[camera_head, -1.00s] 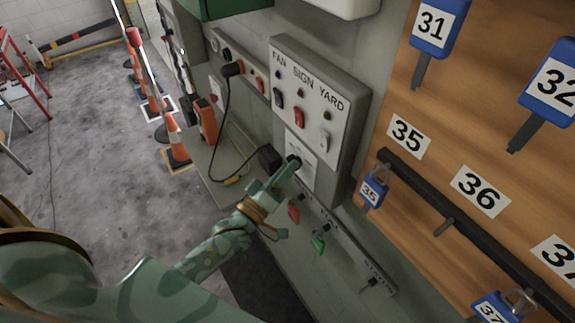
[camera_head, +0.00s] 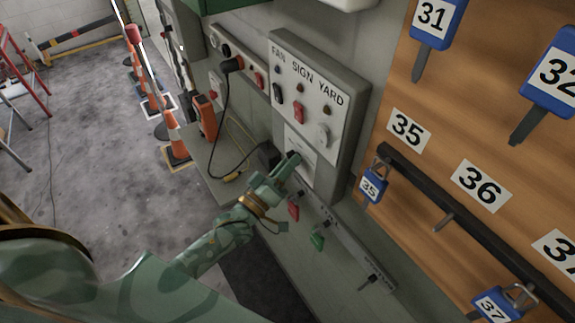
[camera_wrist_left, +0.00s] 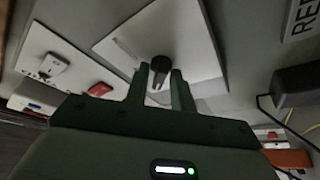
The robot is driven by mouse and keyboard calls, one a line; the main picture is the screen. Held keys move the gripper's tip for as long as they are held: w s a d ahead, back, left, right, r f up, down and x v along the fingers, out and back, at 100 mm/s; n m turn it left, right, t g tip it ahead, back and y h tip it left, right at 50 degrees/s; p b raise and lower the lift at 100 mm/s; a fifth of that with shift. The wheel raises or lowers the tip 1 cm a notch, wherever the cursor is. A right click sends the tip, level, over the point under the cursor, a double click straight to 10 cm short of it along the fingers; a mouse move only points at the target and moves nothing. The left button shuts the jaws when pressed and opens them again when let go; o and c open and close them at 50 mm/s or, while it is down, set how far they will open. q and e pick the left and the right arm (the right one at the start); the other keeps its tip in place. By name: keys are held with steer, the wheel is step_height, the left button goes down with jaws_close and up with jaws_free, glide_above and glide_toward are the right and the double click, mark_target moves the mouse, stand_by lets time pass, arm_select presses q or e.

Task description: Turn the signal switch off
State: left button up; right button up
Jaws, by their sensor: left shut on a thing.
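The signal switch appears as a dark rotary knob (camera_wrist_left: 160,65) on a white plate (camera_wrist_left: 195,30), which also shows in the head view (camera_head: 302,149) below the FAN, SIGN, YARD panel (camera_head: 312,85). The plate's lettering is too small to read. My left gripper (camera_head: 291,160) reaches it from the lower left. In the left wrist view its two fingers (camera_wrist_left: 160,82) are shut on the knob, one on each side. The fingers hide much of the knob in the head view. My right gripper is not in view.
A black plug (camera_head: 232,65) with a hanging cable is at the left. Padlock 35 (camera_head: 372,186) hangs at the right.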

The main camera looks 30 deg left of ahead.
arm_select(q)
steer(key=m+h+b, duration=0.1)
steer(key=m+h, duration=0.1)
steer(key=m, duration=0.2)
steer(key=m+h+b, duration=0.1)
steer(key=m, duration=0.3)
steer(key=m+g+h+b, duration=0.1)
steer(key=m+h+b, duration=0.1)
steer(key=m, duration=0.1)
steer(key=shift+w+a+f+m+h, duration=0.1)
steer(key=shift+a+f+m+h, duration=0.1)
steer(key=shift+m+h, duration=0.5)
steer(key=shift+m, duration=0.1)
steer(key=o, duration=0.7)
steer(key=b+v, duration=0.2)
steer(key=v, duration=0.6)
steer(key=b+v, duration=0.2)
steer(key=v, duration=0.6)
steer(key=shift+a+r, duration=0.1)
steer(key=shift+r, duration=0.1)
